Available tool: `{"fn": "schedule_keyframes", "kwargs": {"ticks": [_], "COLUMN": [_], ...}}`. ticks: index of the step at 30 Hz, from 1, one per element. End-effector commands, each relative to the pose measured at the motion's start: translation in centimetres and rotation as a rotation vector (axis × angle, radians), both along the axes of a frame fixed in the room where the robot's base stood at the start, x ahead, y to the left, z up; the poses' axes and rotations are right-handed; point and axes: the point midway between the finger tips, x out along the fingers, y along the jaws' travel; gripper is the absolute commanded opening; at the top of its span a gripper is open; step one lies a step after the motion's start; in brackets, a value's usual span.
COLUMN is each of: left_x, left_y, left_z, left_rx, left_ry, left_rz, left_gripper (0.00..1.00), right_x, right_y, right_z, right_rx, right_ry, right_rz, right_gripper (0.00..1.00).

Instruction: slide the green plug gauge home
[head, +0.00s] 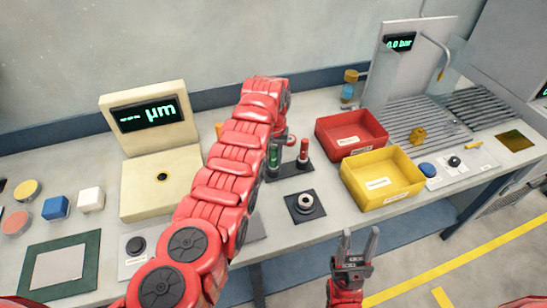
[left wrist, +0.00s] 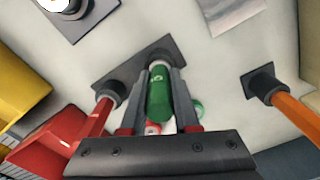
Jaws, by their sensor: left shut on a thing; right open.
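The green plug gauge (left wrist: 158,95) is between the fingers of my left gripper (left wrist: 160,80), which is shut on it. In the head view, part of the green gauge (head: 273,156) shows beside my red arm, which hides much of it. Its far end is over or at the dark rack base (left wrist: 128,70); I cannot tell how far in it sits. A red gauge (head: 303,150) stands on the same base and also shows in the left wrist view (left wrist: 98,117). My right gripper (head: 358,245) is open and empty in front of the table.
A dark plate with a metal ring (head: 305,202) lies in front of the rack. Red (head: 350,139) and yellow (head: 382,182) bins stand to the right. An orange gauge (left wrist: 295,108) stands on its own base. A cream µm display unit (head: 150,115) is at the left.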

Motion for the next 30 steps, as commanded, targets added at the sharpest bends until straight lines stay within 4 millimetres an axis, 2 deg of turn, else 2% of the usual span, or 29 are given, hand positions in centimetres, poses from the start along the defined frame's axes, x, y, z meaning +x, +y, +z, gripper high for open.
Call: {"fn": "schedule_keyframes", "kwargs": {"ticks": [5,6,11,20,23,26,30], "left_x": [0.0,0.0,0.0,0.0,0.0,0.2,0.2], "left_y": [0.0,0.0,0.0,0.0,0.0,0.0,0.0], "left_z": [0.0,0.0,0.0,0.0,0.6,2.1,5.5], "left_rx": [0.000,0.000,0.000,0.000,0.000,-0.001,-0.002], "left_ry": [0.001,0.001,0.001,0.001,0.001,-0.005,-0.007], "left_rz": [0.000,0.000,0.000,0.000,0.000,0.000,0.000], "left_gripper": [0.00,0.37,0.64,0.64,0.64,0.64,0.64], "right_x": [0.0,0.0,0.0,0.0,0.0,0.0,0.0], "right_y": [0.0,0.0,0.0,0.0,0.0,0.0,0.0], "right_z": [0.0,0.0,0.0,-0.1,-0.4,-1.0,-2.2], "right_rx": [0.000,0.000,0.000,0.000,0.000,0.000,0.000], "right_ry": [0.000,0.000,0.000,0.000,0.000,0.000,0.000], "right_rz": [0.000,0.000,0.000,0.000,0.000,0.000,0.000], "right_gripper": [0.50,0.50,0.50,0.50,0.50,0.50,0.50]}}
